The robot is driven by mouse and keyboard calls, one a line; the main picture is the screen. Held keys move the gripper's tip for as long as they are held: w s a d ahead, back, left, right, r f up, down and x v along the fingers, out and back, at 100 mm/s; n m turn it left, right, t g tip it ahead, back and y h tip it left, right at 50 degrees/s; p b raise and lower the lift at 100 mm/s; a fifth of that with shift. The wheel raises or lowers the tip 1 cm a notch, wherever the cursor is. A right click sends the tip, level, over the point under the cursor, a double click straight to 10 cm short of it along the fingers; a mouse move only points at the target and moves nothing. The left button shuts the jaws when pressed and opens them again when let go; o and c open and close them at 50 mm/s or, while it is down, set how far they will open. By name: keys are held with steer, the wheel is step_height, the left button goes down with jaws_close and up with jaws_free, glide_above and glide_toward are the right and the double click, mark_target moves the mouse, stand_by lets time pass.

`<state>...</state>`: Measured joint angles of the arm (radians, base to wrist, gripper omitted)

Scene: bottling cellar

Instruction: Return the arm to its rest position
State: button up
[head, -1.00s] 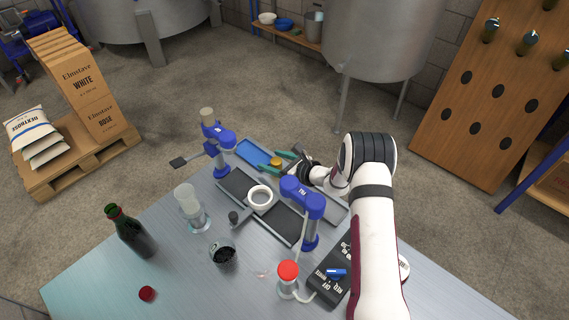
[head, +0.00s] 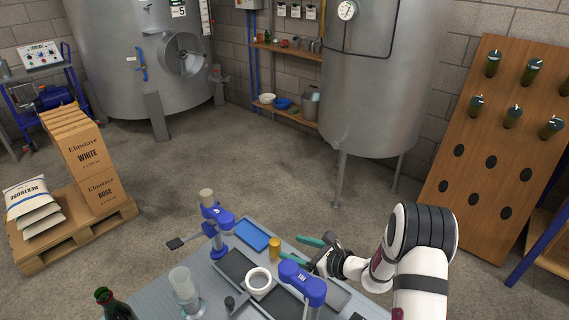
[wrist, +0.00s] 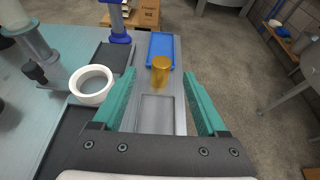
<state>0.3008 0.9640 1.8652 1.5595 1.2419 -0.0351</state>
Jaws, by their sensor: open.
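My gripper (head: 304,251) has two green fingers, apart and with nothing between them. It is above the right side of the table, to the right of a small gold cylinder (head: 274,248). In the wrist view the cylinder (wrist: 161,73) stands upright beyond the fingertips, near the close end of a blue tray (wrist: 161,47). The gripper is clear of it. My arm reaches in from the lower right, its elbow bent. No rest position is marked in view.
A white ring (head: 258,281) sits on dark trays, with another blue stand (head: 217,227) behind. A glass vessel (head: 185,285) and green bottle (head: 108,300) are farther left. A steel tank (head: 380,100) stands behind; floor between is open.

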steer(key=s+a+r+n+g+y, duration=0.1)
steer(key=a+r+n, duration=0.15)
steer(key=r, duration=0.35)
steer(key=s+a+r+n+g, duration=0.1)
steer(key=s+a+r+n, duration=0.15)
steer(key=r, duration=0.35)
steer(key=s+a+r+n+g, duration=0.3)
steer(key=s+a+r+n, duration=0.1)
steer(key=s, duration=0.3)
steer(key=s+r+n+g+h, duration=0.3)
steer(key=s+n, duration=0.4)
steer(key=s, duration=0.9)
steer(key=s+d+f+n+g+h, duration=0.1)
steer(key=s+d+f+n+h, duration=0.2)
steer(key=s+d, duration=0.5)
steer(key=s+n+h, duration=0.1)
steer(key=s+h, duration=0.1)
steer(key=shift+s+n+g, duration=0.3)
steer(key=shift+n+g, duration=0.1)
steer(key=shift+f, duration=0.1)
